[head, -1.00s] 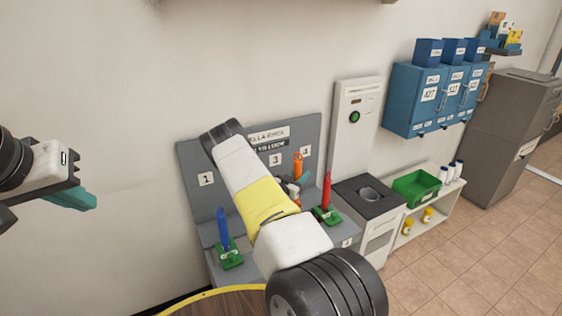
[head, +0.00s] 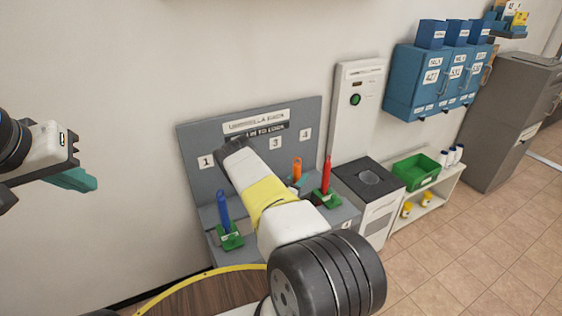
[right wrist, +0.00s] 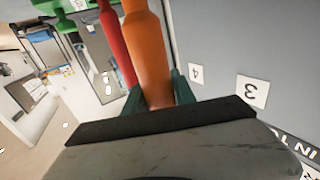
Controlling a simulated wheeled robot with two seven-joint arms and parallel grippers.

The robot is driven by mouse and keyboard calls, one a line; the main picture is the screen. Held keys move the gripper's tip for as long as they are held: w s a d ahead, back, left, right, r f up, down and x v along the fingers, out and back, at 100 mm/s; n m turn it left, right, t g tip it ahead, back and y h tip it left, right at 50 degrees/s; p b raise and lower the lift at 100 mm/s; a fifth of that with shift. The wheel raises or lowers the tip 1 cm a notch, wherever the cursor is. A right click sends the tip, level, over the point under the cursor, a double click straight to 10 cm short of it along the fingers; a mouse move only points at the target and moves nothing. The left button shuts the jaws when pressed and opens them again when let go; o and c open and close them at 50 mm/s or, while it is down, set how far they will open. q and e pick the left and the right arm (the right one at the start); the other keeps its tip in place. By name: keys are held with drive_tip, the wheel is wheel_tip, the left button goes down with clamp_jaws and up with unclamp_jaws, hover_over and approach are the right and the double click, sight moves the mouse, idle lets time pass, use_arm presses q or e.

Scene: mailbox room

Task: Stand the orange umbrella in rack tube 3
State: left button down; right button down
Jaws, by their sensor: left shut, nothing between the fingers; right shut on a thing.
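The orange umbrella (head: 297,168) stands roughly upright in the head view, left of the red umbrella. My right gripper (head: 297,182) is shut on it; the teal fingers grip it in the right wrist view, where the orange shaft (right wrist: 149,55) rises between them. The grey rack (head: 195,145) carries label 3 (head: 275,143) on its back panel. Tube 3 and the umbrella's lower end are hidden behind my right arm, so I cannot tell whether the umbrella is inside a tube. My left gripper (head: 92,182) is shut and empty, away from the rack.
A blue umbrella (head: 224,210) stands in a green holder at the rack's left. The red umbrella (head: 327,175) stands in another green holder, close beside the orange one. A grey-white machine (head: 370,185) and a low shelf with a green bin (head: 414,170) stand to the right.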

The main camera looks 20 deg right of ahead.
drive_tip(key=shift+f, duration=0.25)
drive_tip(key=c, duration=0.9)
unclamp_jaws()
drive_tip(key=shift+c, duration=0.2)
drive_tip(key=v, duration=0.8)
drive_tip(key=shift+w, duration=0.1)
